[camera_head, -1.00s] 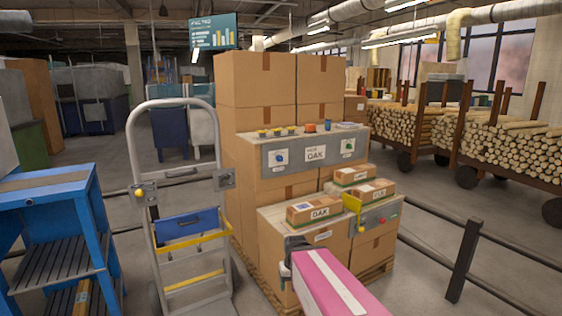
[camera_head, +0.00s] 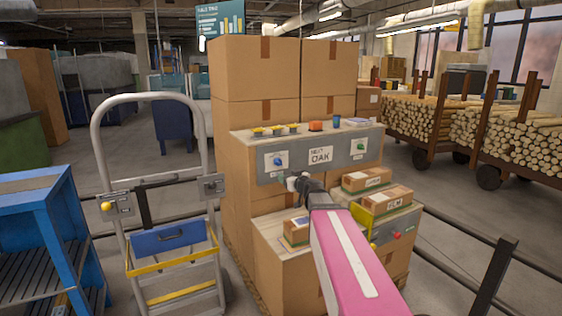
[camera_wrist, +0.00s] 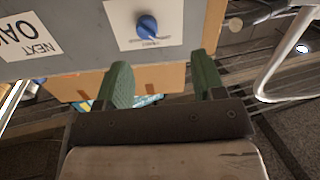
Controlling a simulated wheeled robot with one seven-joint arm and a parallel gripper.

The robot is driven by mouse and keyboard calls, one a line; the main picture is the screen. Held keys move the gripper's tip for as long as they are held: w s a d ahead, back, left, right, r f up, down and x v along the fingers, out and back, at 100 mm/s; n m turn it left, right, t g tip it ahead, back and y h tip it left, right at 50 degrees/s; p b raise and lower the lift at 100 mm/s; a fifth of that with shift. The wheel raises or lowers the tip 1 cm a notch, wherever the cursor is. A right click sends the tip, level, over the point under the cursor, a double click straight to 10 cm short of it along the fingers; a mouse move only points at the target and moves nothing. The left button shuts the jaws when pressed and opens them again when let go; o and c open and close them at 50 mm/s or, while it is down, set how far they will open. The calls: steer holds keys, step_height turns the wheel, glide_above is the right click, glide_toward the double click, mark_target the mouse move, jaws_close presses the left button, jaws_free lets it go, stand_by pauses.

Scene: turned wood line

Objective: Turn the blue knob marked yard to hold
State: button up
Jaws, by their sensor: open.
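The blue knob (camera_head: 278,161) is on a white plate at the left end of the grey panel (camera_head: 340,154), below the top of the box stack. In the wrist view the blue knob (camera_wrist: 147,27) shows on its white plate, with small print beside it too small to read. My gripper (camera_wrist: 160,85) is open and empty; its two green fingers are apart, and the knob is beyond the fingertips, not between them. In the head view my gripper (camera_head: 290,181) is just below and in front of the knob plate, partly hidden by my arm.
A green knob (camera_head: 361,145) is at the panel's right end, with a "NEXT OAK" sign (camera_head: 320,156) between. Small cartons (camera_head: 388,199) and a red button (camera_head: 397,236) are on the lower boxes. A hand truck (camera_head: 112,240) stands left.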

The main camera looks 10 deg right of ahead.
mark_target(280, 164)
steer(key=shift+t+h, duration=0.4)
steer(key=x, duration=0.4)
steer(key=d+x, duration=0.1)
steer(key=x, duration=0.3)
steer(key=r+x, duration=0.1)
steer(key=x, duration=0.3)
steer(key=shift+w+d+r, duration=0.1)
steer(key=shift+w+d, duration=0.15)
steer(key=shift+d, duration=0.15)
steer(key=c, duration=0.9)
